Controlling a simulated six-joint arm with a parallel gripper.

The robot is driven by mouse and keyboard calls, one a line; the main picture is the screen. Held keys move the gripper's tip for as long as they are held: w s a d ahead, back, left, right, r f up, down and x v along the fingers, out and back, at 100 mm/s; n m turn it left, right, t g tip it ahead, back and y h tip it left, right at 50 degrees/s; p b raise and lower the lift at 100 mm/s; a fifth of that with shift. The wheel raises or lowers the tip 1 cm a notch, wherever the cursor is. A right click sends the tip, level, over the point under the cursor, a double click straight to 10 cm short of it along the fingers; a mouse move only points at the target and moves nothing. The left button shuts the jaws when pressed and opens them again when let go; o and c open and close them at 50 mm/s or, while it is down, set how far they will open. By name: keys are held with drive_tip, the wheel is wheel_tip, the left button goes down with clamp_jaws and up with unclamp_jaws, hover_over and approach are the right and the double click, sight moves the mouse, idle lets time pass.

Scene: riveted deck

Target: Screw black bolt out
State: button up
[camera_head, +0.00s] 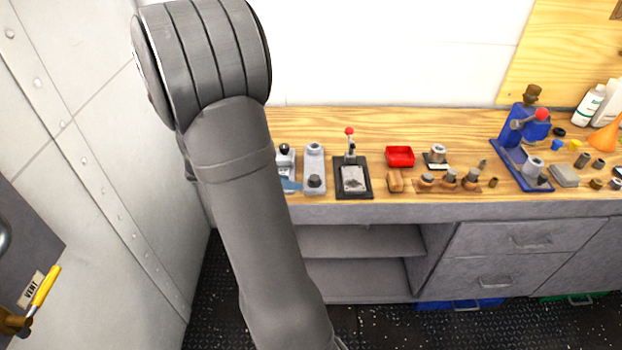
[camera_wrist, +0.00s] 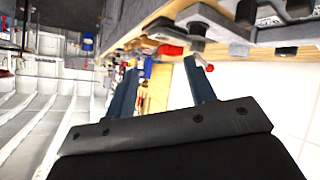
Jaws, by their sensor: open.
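My gripper (camera_wrist: 161,67) is open and empty in the wrist view, its two dark blue fingers spread apart. In the head view my arm hides most of it; a small blue piece that may be a fingertip (camera_head: 291,185) shows beside the arm. A grey plate (camera_head: 314,161) on the bench carries a dark bolt-like head (camera_head: 314,181) at its front end. Left of it, a part-hidden pale block (camera_head: 287,163) has a black round top (camera_head: 284,149). I cannot tell which is the black bolt. A black round head (camera_wrist: 246,12) shows at the wrist view's top, away from the fingertips.
A black-based fixture (camera_head: 340,190) with a red-knobbed lever stands right of the plate. Beyond are a red tray (camera_head: 400,156), several small metal parts and a blue press (camera_head: 520,163). The wooden bench top (camera_head: 350,122) is clear at the back; a wall stands left.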

drive_tip(key=s+a+f+t, duration=0.1)
drive_tip(key=s+a+t, duration=0.1)
drive_tip(key=a+t, duration=0.2)
drive_tip(key=t, duration=0.1)
approach(315, 178)
drive_tip(key=shift+m+y, duration=0.3)
drive_tip(key=shift+y, duration=0.1)
drive_tip(key=x, duration=0.8)
drive_tip(key=shift+w+d+r, duration=0.1)
drive_tip(key=shift+w+d, duration=0.1)
drive_tip(key=shift+d, duration=0.1)
drive_tip(key=c, duration=1)
drive_tip(key=shift+n+t+y, duration=0.4)
